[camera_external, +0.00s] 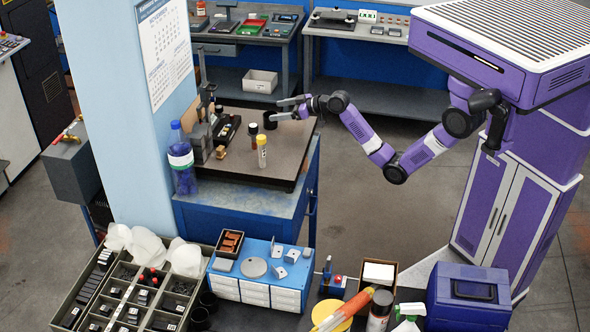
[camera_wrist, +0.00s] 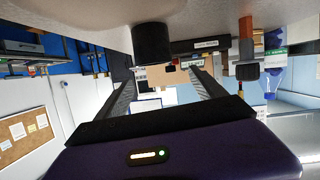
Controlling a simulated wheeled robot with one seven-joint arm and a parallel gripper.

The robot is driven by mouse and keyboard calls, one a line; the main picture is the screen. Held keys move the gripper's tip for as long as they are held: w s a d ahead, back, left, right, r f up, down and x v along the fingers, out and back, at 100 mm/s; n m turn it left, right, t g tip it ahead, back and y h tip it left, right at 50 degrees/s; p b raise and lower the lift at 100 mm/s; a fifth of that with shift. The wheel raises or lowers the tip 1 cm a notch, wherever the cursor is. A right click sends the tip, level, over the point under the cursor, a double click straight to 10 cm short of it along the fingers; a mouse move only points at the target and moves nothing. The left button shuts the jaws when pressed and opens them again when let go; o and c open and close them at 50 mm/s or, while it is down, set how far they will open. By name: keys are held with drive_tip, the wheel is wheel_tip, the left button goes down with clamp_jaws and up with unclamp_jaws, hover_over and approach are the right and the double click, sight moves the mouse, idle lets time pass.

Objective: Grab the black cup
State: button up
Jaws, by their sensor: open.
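The black cup (camera_external: 270,120) stands on the brown top of the blue bench, toward its far right part. My gripper (camera_external: 281,108) is at the cup's right side, with its fingers spread and pointing left toward it. In the wrist view, which is upside down, the cup (camera_wrist: 153,43) hangs from the top, and the open fingers (camera_wrist: 160,78) reach out on either side of its line. Nothing is between the fingers. I cannot tell whether a finger touches the cup.
The bench's front right area (camera_external: 287,165) is bare.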

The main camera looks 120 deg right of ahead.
sight(264, 118)
drive_tip(key=shift+s+d+f+m+y, duration=0.15)
drive_tip(key=shift+f, duration=0.25)
drive_tip(key=shift+s+d+f+m+y, duration=0.1)
drive_tip(key=shift+s+f+m+y, duration=0.05)
drive_tip(key=shift+f, duration=0.25)
drive_tip(key=shift+d+f+g, duration=0.15)
drive_tip(key=shift+f+g, duration=0.15)
drive_tip(key=shift+p+x, duration=0.95)
drive_tip(key=shift+x, duration=2.75)
drive_tip(key=shift+f, duration=0.2)
drive_tip(key=shift+c, duration=0.4)
drive_tip(key=c, duration=1.3)
drive_tip(key=shift+r, duration=0.1)
drive_tip(key=shift+c, duration=0.3)
